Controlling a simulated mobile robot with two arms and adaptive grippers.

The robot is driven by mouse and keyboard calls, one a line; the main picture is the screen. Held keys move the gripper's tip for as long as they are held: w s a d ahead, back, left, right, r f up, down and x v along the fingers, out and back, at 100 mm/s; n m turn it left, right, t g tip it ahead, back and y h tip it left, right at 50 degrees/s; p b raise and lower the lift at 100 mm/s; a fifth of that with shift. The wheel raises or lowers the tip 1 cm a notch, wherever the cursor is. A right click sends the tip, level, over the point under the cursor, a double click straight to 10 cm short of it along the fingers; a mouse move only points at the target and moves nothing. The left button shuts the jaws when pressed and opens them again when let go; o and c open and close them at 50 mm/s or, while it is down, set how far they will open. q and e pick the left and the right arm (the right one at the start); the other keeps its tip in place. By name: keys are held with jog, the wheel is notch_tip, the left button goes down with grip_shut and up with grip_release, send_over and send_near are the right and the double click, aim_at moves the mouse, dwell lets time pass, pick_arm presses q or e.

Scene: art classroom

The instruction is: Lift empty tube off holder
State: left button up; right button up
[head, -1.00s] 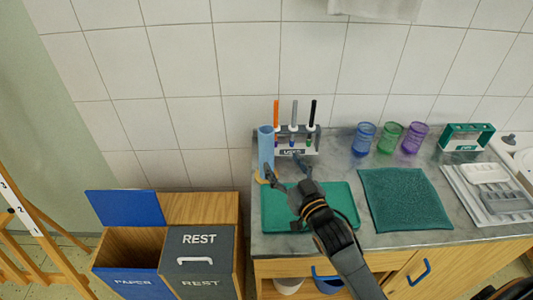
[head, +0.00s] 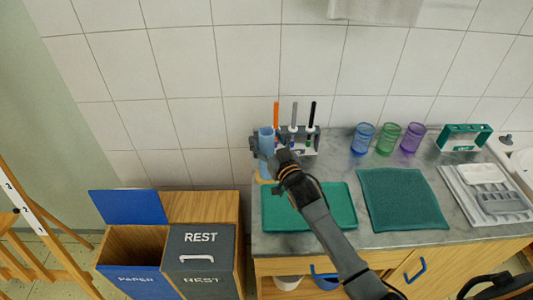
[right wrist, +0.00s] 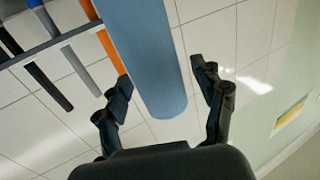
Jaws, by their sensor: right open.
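The light blue tube (head: 266,141) stands upright at the left end of the counter, at the left of the pen rack. It also shows large in the right wrist view (right wrist: 150,60). A bit of its yellowish holder (head: 262,181) shows at the tube's foot; the rest is hidden behind my gripper. My right gripper (head: 264,150) is at the tube with its fingers open on either side of it. In the right wrist view, gaps show between the fingers (right wrist: 165,95) and the tube. My left gripper is not in view.
The rack (head: 308,141) with several brushes stands close to the tube's right. A green board (head: 335,205) lies in front. Cups (head: 388,138), a teal cloth (head: 402,200) and a tray (head: 490,195) are farther right. Paper (head: 135,262) and rest (head: 200,262) bins stand left of the counter.

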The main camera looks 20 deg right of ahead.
jog(key=shift+c, duration=0.4)
jog(key=c, duration=0.8)
jog(key=shift+r, duration=0.15)
notch_tip(320, 180, up, 18)
jog(key=b, duration=0.1)
